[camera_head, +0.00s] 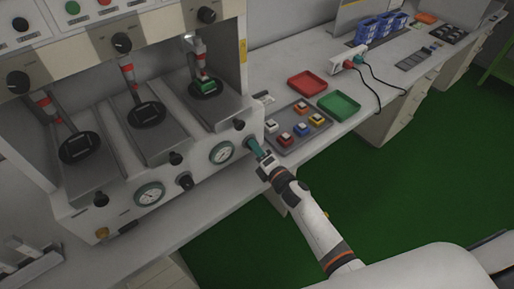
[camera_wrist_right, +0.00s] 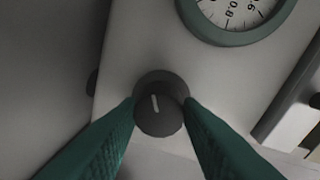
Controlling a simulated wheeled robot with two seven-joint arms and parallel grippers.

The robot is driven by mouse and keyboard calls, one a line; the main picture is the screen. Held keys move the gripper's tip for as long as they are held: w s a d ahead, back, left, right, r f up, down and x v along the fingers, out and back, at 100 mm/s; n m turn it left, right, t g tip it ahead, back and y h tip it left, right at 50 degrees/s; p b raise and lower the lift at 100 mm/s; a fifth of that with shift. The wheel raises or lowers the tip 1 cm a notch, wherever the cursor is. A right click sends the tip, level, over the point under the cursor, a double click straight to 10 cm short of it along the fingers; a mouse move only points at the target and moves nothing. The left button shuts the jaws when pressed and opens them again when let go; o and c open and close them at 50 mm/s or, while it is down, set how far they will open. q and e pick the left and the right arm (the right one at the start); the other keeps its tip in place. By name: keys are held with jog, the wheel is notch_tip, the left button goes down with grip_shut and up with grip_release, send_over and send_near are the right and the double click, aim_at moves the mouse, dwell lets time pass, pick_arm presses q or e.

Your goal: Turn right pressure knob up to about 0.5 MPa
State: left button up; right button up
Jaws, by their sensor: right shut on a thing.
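The right pressure knob (camera_wrist_right: 158,112) is a dark round knob with a light mark on its face, in the middle of the right wrist view. My right gripper (camera_wrist_right: 160,110) has its green fingers shut on it, one on each side. The right gauge (camera_wrist_right: 243,20) shows partly at the top of that view; its needle is not visible there. In the head view the right gauge (camera_head: 221,153) is on the machine's front panel, too small to read. My right gripper (camera_head: 256,149) also shows there at the panel's right end, hiding the knob. My left gripper is not in view.
The testing machine (camera_head: 120,190) has several stations, a left gauge (camera_head: 150,194) and other dark knobs (camera_head: 186,182). Right of my gripper are a grey tray (camera_head: 284,123) of colored blocks, a red tray (camera_head: 307,83) and a green tray (camera_head: 339,106).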

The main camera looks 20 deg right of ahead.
jog(key=m+p, duration=0.1)
jog(key=m, duration=0.2)
jog(key=shift+r+m+p, duration=0.15)
jog(key=shift+m+p, duration=0.15)
jog(key=m+p, duration=0.1)
jog(key=m, duration=0.2)
jog(key=shift+d+g, duration=0.1)
jog(key=shift+g, duration=0.3)
jog(key=m+p, duration=0.1)
jog(key=m, duration=0.2)
jog(key=shift+m+y+p, duration=0.3)
jog(key=shift+m+p, duration=0.05)
jog(key=shift+m, duration=0.05)
jog(key=m, duration=0.3)
jog(key=shift+g+y+p, duration=0.3)
jog(key=m, duration=0.2)
jog(key=shift+d+m, duration=0.1)
jog(key=shift+m, duration=0.3)
jog(key=shift+f+m+y, duration=0.2)
jog(key=shift+m+y, duration=0.1)
jog(key=shift+m, duration=0.9)
jog(key=m+b, duration=0.1)
jog(key=m, duration=0.2)
jog(key=shift+y, duration=0.3)
jog(key=shift+m+b, duration=0.6)
jog(key=shift+m, duration=0.9)
